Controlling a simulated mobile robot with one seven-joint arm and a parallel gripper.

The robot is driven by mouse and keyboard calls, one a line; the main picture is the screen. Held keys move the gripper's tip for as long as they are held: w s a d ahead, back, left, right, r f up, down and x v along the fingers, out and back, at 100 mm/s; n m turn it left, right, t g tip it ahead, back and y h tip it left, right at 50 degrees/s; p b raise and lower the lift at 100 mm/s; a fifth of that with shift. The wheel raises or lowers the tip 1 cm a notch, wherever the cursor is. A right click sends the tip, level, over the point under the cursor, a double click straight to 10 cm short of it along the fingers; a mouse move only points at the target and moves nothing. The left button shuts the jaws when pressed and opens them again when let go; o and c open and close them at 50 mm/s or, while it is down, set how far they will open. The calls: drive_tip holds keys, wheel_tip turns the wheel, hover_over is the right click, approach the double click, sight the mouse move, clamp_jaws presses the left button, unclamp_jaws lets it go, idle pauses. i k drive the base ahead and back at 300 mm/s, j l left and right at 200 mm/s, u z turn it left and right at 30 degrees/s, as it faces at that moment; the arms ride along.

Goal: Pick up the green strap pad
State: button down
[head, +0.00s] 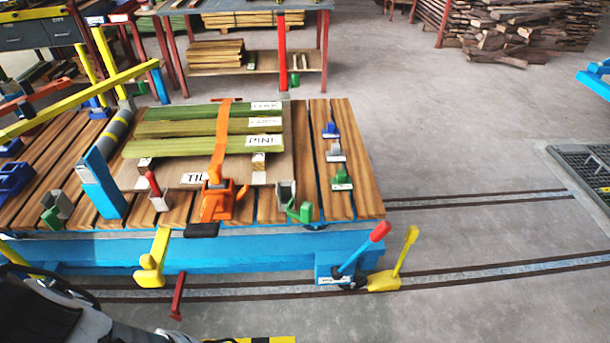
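A small green pad (341,177) sits on the right-hand wooden slats of the blue cart (200,254), with a white label at its front. It is the nearest of a short row. A grey pad (335,151) and a blue pad (331,130) stand behind it, each with a label. Another green piece (300,212) is beside a grey bracket at the cart's front edge; I cannot tell exactly what it is. Part of my own arm shows dark at the lower left, far from the pads. My gripper is not in view.
Labelled green-tinted boards (200,128) lie mid-cart under an orange strap (220,142) with an orange ratchet (218,202). A yellow bar (90,97) slants over the cart's left. Red (368,243) and yellow (405,255) levers stand at the front right.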

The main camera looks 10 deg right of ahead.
sight(342, 182)
drive_tip(key=z, duration=0.45)
drive_tip(key=i+l+u, duration=0.15)
drive_tip(key=i+l, duration=0.15)
drive_tip(key=i, duration=0.2)
drive_tip(key=i+l+u, duration=0.2)
drive_tip(key=i+l, duration=0.2)
